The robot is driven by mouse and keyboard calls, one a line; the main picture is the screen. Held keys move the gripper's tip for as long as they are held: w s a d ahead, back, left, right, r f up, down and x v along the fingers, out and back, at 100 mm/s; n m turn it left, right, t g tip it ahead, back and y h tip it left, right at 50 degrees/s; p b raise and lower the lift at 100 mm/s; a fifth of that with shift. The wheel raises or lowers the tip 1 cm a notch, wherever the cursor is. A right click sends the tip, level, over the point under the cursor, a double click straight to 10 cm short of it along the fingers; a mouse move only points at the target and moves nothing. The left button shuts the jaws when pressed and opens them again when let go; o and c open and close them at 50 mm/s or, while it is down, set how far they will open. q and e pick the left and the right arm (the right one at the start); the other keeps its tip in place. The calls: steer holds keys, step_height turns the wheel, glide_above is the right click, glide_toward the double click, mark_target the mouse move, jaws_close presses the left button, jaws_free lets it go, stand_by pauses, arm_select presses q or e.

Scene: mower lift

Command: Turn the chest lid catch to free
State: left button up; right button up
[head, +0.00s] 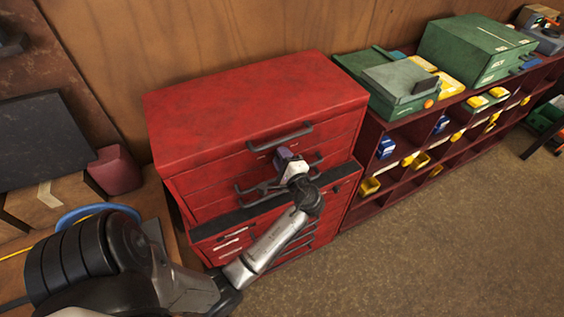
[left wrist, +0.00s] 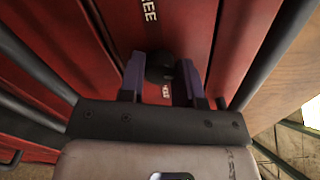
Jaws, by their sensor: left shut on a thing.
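The red tool chest (head: 250,110) stands against the wooden wall, with its lid shut. My left gripper (head: 284,155) is at the chest's upper front, just below the lid handle (head: 280,138). In the left wrist view its two purple fingers (left wrist: 160,84) are shut on the lid catch (left wrist: 158,66), a small dark round knob on the red front. Pale lettering ending in "REE" (left wrist: 149,10) shows beyond the knob, and a second small label (left wrist: 166,91) lies close by it. The catch's exact turn cannot be told. In the head view the gripper hides the catch. My right gripper is out of view.
More bar handles (head: 255,187) cross the drawer fronts near the gripper. A dark red shelf (head: 400,150) with small bins stands to the right, bearing green cases (head: 475,50). The floor (head: 440,240) in front is clear.

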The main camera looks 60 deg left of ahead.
arm_select(q)
steer(key=n+b, duration=0.2)
steer(key=n, duration=0.1)
steer(key=shift+f+b, duration=0.15)
steer(key=shift+b, duration=0.15)
steer(key=shift+n+b, duration=0.35)
steer(key=shift+n, duration=0.05)
steer(key=o, duration=0.9)
steer(key=shift+d, duration=0.5)
steer(key=shift+s+d+b, duration=0.15)
steer(key=shift+d+b, duration=0.55)
steer(key=shift+d, duration=2.6)
